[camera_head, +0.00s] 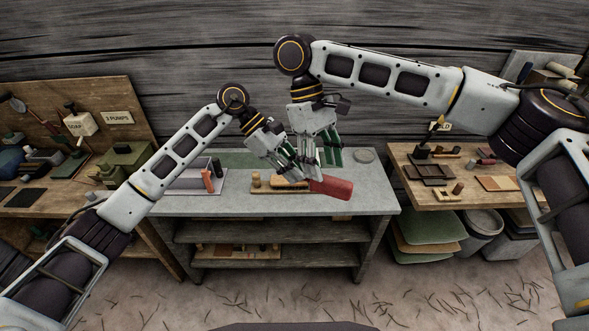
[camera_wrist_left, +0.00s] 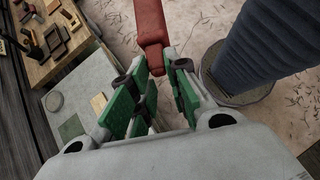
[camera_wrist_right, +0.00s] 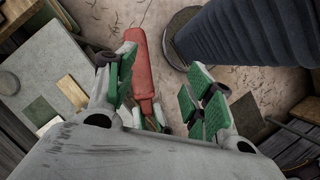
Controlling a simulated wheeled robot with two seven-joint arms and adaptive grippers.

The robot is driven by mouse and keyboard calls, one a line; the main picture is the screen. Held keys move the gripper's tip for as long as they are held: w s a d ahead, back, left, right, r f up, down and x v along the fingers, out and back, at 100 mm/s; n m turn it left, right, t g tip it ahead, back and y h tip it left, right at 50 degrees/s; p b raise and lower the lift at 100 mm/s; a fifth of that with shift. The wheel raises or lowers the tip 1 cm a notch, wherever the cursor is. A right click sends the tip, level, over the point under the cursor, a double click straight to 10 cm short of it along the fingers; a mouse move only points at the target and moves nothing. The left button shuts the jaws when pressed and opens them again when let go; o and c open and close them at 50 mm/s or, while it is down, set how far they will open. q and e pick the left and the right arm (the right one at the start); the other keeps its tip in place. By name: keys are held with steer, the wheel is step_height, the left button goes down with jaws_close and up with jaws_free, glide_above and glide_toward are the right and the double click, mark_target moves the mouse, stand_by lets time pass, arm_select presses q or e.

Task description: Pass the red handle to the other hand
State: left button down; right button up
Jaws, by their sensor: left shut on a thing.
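The red handle (camera_head: 332,187) is held in the air above the grey bench, its free end pointing right in the head view. My left gripper (camera_head: 308,178) is shut on its near end; in the left wrist view the handle (camera_wrist_left: 151,22) sticks out beyond the green finger pads (camera_wrist_left: 160,85). My right gripper (camera_head: 330,152) points down just above the handle. In the right wrist view its green-padded fingers (camera_wrist_right: 163,95) are spread apart, and the handle (camera_wrist_right: 141,75) shows between them, closer to the left finger. I cannot tell whether either finger touches it.
The grey bench (camera_head: 370,200) below holds a wooden brush (camera_head: 290,182), an orange-red item (camera_head: 208,178) and a round dish (camera_head: 364,156). A pegboard bench (camera_head: 60,185) stands left and a wooden table (camera_head: 440,200) with small trays right.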

steer(key=shift+r, duration=1.6)
steer(key=shift+w, duration=0.1)
